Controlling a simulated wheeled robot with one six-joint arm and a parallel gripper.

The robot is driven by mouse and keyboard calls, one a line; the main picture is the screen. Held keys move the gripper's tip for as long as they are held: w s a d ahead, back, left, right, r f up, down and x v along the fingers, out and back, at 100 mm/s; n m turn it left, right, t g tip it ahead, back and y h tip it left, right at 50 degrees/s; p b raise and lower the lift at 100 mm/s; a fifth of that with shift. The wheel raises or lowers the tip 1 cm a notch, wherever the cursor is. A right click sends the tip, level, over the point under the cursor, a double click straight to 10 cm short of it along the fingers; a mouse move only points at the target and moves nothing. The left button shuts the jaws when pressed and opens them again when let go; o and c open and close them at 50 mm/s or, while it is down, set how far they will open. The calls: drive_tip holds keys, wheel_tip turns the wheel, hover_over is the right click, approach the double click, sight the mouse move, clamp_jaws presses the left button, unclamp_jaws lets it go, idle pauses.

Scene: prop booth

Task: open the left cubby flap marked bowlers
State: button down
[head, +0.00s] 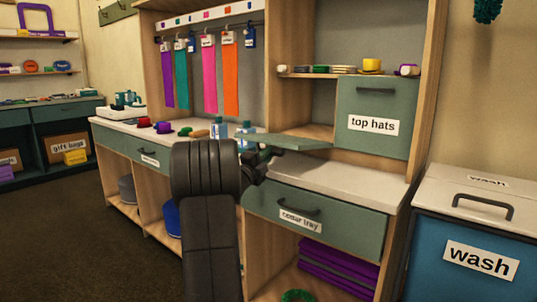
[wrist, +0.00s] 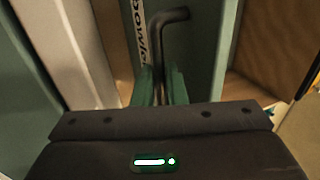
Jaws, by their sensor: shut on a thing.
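The left cubby's green flap (head: 295,142) is swung down and stands out from the cubby, close to level, above the pale counter. The cubby's wooden inside shows behind it. In the wrist view the flap (wrist: 200,75) carries a partly visible label (wrist: 140,30) reading "bowle". Its dark bar handle (wrist: 170,18) runs between my green fingertips. My gripper (wrist: 158,85) is shut on this handle. In the head view my gripper (head: 268,153) is at the flap's front edge, and my dark arm hides part of it.
The "top hats" flap (head: 374,112) beside it is closed. Bottles (head: 220,128) and small items stand on the counter to the left. Below is the "cedar tray" drawer (head: 315,222), closed. A blue "wash" bin (head: 470,245) stands at the right.

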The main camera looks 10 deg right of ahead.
drive_tip(key=shift+d, duration=0.2)
drive_tip(key=c, duration=1.5)
unclamp_jaws()
drive_tip(key=shift+w+d+f, duration=0.2)
drive_tip(key=shift+d+f, duration=0.05)
drive_tip(key=shift+d, duration=0.05)
drive_tip(key=shift+a+r, duration=0.1)
drive_tip(key=shift+s+a, duration=0.15)
drive_tip(key=shift+a, duration=0.1)
drive_tip(key=p+v, duration=0.2)
drive_tip(key=v, duration=1.1)
drive_tip(key=shift+a+f, duration=0.1)
drive_tip(key=shift+f, duration=0.1)
drive_tip(key=shift+b+x, duration=0.35)
drive_tip(key=shift+x, duration=2.85)
